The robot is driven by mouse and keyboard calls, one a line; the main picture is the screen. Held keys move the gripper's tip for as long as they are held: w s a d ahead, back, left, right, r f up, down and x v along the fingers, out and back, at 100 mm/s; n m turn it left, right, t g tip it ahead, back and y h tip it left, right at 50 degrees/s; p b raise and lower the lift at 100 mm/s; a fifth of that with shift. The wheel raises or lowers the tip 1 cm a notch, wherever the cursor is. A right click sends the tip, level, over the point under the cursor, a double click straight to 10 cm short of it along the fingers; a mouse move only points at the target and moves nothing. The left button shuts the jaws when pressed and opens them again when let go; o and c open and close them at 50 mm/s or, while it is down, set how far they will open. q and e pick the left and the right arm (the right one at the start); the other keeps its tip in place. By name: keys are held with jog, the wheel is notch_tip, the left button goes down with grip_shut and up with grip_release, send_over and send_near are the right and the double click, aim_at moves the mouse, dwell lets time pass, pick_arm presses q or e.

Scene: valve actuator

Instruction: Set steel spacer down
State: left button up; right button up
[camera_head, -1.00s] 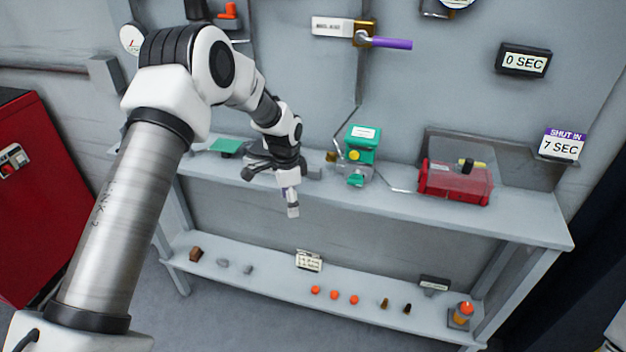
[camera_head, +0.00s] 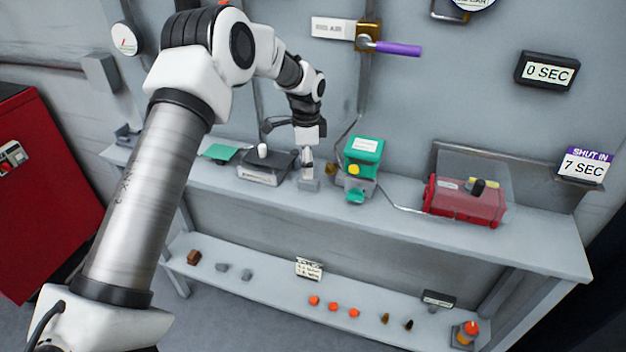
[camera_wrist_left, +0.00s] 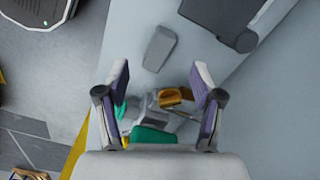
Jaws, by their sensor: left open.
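A small grey block (camera_head: 309,185), which looks like the steel spacer, rests on the upper shelf (camera_head: 420,221) between a dark scale-like device and a green-topped unit. It also lies on the pale shelf surface in the left wrist view (camera_wrist_left: 159,48). My left gripper (camera_head: 308,170) points down just above the block in the head view. In the left wrist view (camera_wrist_left: 161,78) its two fingers are spread apart with nothing held, and the block appears beyond the fingertips. Whether a finger touches the block cannot be told. My right gripper is not in view.
The scale-like device (camera_head: 262,173) stands just left of the block, and the green-topped unit (camera_head: 365,152) just right. A red cylinder unit (camera_head: 464,204) stands farther right. The lower shelf (camera_head: 365,331) holds orange pieces (camera_head: 333,307) and grey pieces (camera_head: 247,275).

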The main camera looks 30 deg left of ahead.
aim_at(308, 184)
pick_arm(q)
jog(key=shift+s+d+f+p, duration=0.1)
jog(key=shift+s+f+p, duration=0.05)
jog(key=shift+f+p, duration=0.35)
jog(key=shift+s+d+f+p, duration=0.15)
jog(key=shift+f+p, duration=0.15)
jog(key=shift+f, duration=0.25)
jog(key=f, duration=0.3)
jog(key=shift+w, duration=0.35)
jog(key=shift+w+f, duration=0.1)
jog(key=shift+s+r, duration=0.2)
jog(key=shift+s, duration=0.05)
jog(key=c, duration=0.9)
grip_shut()
